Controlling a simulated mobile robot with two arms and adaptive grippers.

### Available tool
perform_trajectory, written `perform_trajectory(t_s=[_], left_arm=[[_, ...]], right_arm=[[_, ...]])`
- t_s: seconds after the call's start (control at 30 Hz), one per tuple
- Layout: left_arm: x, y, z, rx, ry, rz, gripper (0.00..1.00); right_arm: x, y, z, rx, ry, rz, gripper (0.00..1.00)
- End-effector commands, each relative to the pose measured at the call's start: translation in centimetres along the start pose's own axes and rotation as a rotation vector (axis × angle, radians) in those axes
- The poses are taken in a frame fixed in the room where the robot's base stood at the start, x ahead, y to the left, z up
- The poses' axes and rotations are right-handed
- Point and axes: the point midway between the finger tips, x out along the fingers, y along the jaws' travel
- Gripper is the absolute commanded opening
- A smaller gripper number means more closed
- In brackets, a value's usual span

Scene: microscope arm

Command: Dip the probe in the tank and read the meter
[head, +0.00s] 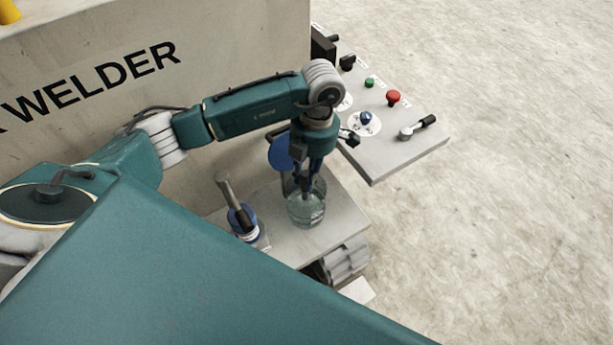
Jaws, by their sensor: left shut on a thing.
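My left gripper (311,176) points down over a small clear glass tank (305,212) on a light bench. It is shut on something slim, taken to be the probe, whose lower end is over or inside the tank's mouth. The gripper and the glass hide most of the probe, and I cannot tell how deep it reaches. A blue disc (281,153) shows just left of the gripper, partly hidden. I cannot make out a meter display. My right gripper is not in view.
A control panel (398,158) with knobs, buttons and a lever juts out at right. The large welder cabinet (90,105) stands behind. Open floor lies right.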

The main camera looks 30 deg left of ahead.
Motion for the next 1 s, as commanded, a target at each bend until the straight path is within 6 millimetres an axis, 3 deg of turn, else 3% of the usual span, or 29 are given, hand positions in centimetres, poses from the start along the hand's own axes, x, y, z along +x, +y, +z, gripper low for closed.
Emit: perform_trajectory(t_s=[0.1,1.0], left_arm=[[-1.6,0.0,-0.2,0.000,-0.001,0.002,0.00],[-10.2,-0.2,-1.3,0.000,-0.001,0.001,0.00]], right_arm=[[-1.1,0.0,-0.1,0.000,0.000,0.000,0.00],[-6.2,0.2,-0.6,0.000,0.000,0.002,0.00]])
